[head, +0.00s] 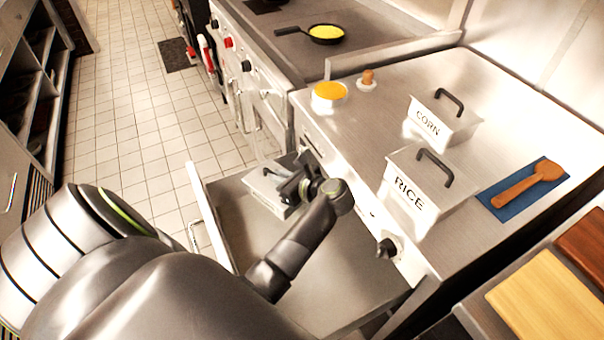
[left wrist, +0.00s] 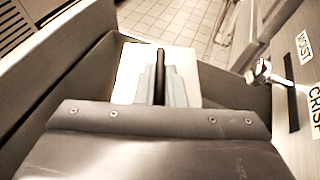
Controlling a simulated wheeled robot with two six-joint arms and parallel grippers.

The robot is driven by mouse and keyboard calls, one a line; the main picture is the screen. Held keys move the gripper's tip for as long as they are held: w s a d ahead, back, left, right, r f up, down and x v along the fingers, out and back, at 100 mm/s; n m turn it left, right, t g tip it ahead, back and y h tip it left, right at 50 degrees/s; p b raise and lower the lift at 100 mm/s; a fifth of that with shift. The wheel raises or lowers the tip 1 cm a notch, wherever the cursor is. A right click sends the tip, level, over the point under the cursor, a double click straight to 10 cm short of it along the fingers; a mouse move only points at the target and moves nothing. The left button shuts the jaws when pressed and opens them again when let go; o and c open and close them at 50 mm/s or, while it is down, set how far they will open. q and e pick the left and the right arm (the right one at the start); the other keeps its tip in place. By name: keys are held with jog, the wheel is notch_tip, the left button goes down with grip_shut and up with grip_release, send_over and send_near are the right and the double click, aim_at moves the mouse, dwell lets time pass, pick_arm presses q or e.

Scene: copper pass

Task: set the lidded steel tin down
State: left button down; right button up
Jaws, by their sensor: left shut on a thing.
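The lidded steel tin (head: 262,188) is in the open drawer (head: 240,228), near its far end. Its pale lid (left wrist: 126,78) and dark handle (left wrist: 160,62) show in the left wrist view. My left gripper (head: 291,187) reaches down into the drawer over the tin. Its two fingers (left wrist: 161,88) are shut on the handle from either side. My gripper and arm hide part of the tin. I cannot tell whether its base touches the drawer floor. My right gripper is in neither view.
On the counter (head: 385,125) stand a CORN tin (head: 440,120) and a RICE tin (head: 420,190), a yellow-topped tub (head: 329,95) and a blue mat (head: 500,208) with a wooden spoon (head: 528,185). The drawer floor nearer me looks clear. A pan (head: 325,34) sits on the stove.

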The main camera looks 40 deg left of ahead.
pick_arm(q)
jog(key=shift+s+a+f, duration=0.1)
jog(key=shift+s+f, duration=0.1)
jog(key=shift+f, duration=0.45)
jog(key=shift+s+a+f, duration=0.1)
jog(key=shift+s+f, duration=0.05)
jog(key=shift+f, duration=0.45)
notch_tip(320, 180, down, 4)
jog(key=shift+s+f, duration=0.15)
jog(key=shift+f, duration=0.1)
notch_tip(320, 180, down, 5)
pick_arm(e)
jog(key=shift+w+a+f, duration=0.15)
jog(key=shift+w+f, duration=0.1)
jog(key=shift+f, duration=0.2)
pick_arm(q)
jog(key=shift+f+b, duration=0.2)
jog(key=shift+b, duration=0.2)
jog(key=c, duration=1.5)
grip_release()
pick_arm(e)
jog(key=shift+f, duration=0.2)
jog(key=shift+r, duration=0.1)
